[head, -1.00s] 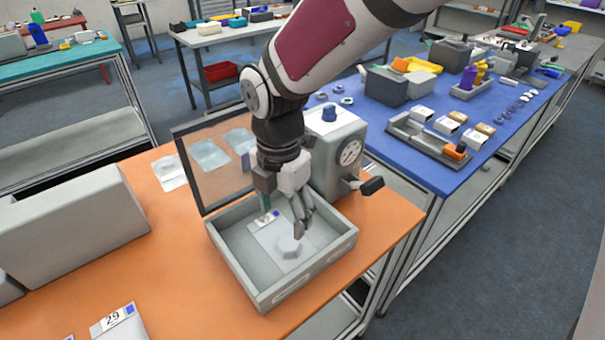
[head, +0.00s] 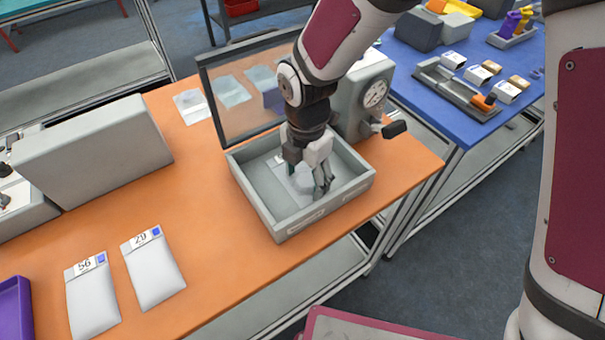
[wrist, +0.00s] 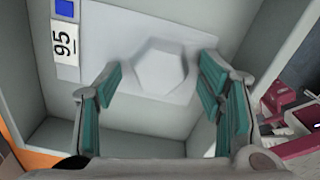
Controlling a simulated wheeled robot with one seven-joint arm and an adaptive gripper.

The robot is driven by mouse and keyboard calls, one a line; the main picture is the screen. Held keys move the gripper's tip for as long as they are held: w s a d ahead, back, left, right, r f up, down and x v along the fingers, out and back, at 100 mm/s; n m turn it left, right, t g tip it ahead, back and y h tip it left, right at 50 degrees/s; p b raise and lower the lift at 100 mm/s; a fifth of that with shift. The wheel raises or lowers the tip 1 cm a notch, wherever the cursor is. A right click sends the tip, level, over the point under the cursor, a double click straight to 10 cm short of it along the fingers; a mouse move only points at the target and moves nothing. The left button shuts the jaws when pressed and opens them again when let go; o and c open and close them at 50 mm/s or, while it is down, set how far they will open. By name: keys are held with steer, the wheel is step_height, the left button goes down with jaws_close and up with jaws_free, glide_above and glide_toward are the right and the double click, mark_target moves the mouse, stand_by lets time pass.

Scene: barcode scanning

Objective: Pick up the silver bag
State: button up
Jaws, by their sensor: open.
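The silver bag (head: 302,184) lies flat in the open grey box (head: 345,206), partly hidden by my gripper in the head view. In the wrist view the bag (wrist: 130,42) shows a raised hexagonal bulge and a white number label with a blue square at its left end. My gripper (head: 312,183) is down inside the box. In the wrist view my gripper (wrist: 160,70) has its teal-padded fingers apart, one on each side of the bulge. The bulge appears between the fingertips; whether they touch the bag cannot be told.
Two white bags, labelled 29 (head: 153,270) and 56 (head: 92,298), lie on the orange table (head: 205,235). The box's raised transparent lid (head: 240,105) stands behind it. A grey device with a dial (head: 362,95) stands close behind right. A purple tray (head: 14,308) is at the left edge.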

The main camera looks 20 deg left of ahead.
mark_target(306, 179)
steer(key=c, duration=1.3)
steer(key=shift+o, duration=0.2)
steer(key=shift+r, duration=0.1)
step_height(306, 179, up, 10)
